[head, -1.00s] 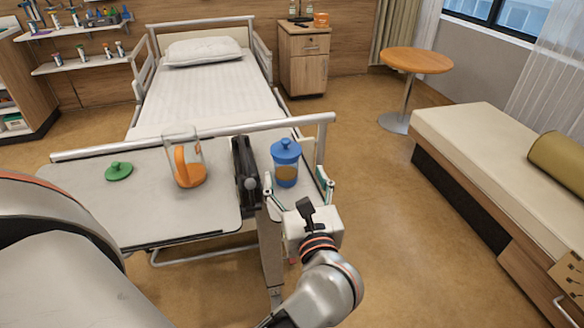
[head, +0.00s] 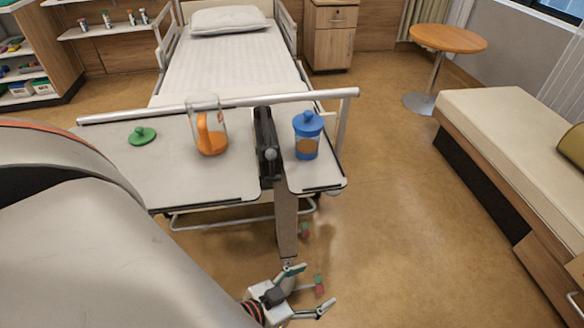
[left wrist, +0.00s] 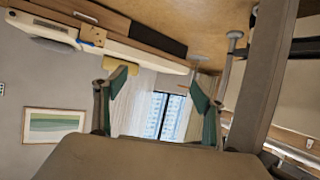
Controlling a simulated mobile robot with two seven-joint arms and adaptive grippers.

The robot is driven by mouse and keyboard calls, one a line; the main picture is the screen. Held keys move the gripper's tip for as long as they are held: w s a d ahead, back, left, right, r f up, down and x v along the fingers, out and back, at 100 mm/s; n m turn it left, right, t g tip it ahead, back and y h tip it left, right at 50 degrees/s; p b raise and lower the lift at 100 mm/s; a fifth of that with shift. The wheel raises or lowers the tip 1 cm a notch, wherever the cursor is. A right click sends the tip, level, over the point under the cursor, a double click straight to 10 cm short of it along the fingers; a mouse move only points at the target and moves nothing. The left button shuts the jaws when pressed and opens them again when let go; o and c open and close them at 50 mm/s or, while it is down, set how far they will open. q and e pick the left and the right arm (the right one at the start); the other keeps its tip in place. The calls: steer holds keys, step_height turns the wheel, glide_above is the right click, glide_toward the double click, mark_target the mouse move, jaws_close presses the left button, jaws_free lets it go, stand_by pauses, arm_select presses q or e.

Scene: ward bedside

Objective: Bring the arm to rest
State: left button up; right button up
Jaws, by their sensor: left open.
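My left gripper (head: 309,290) is open and empty, low in front of the overbed table's post, below the tabletop. Its two green-padded fingers stand apart in the left wrist view (left wrist: 160,88), with nothing between them. A blue-lidded jar (head: 307,140) with brown contents stands upright on the table's small right leaf, well clear of the gripper. My right gripper is not in view.
A bench (head: 510,130) stands right. Floor (head: 410,220) between table and bench is clear.

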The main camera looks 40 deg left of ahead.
arm_select(q)
steer(key=s+a+f+m+g+y, duration=0.1)
steer(key=s+a+f+m+g, duration=0.1)
steer(key=s+a+f, duration=0.1)
steer(key=shift+s+f, duration=0.5)
steer(key=shift+f, duration=0.35)
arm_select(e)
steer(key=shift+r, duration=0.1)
arm_select(q)
steer(key=shift+d+r+p, duration=0.25)
steer(key=shift+r+p, duration=0.7)
steer(key=shift+p, duration=0.3)
steer(key=shift+d+r+p, duration=0.2)
steer(key=shift+r+p, duration=0.8)
steer(key=shift+p, duration=0.25)
steer(key=shift+d+r+p, duration=0.25)
steer(key=shift+r+p, duration=0.7)
steer(key=shift+p, duration=0.3)
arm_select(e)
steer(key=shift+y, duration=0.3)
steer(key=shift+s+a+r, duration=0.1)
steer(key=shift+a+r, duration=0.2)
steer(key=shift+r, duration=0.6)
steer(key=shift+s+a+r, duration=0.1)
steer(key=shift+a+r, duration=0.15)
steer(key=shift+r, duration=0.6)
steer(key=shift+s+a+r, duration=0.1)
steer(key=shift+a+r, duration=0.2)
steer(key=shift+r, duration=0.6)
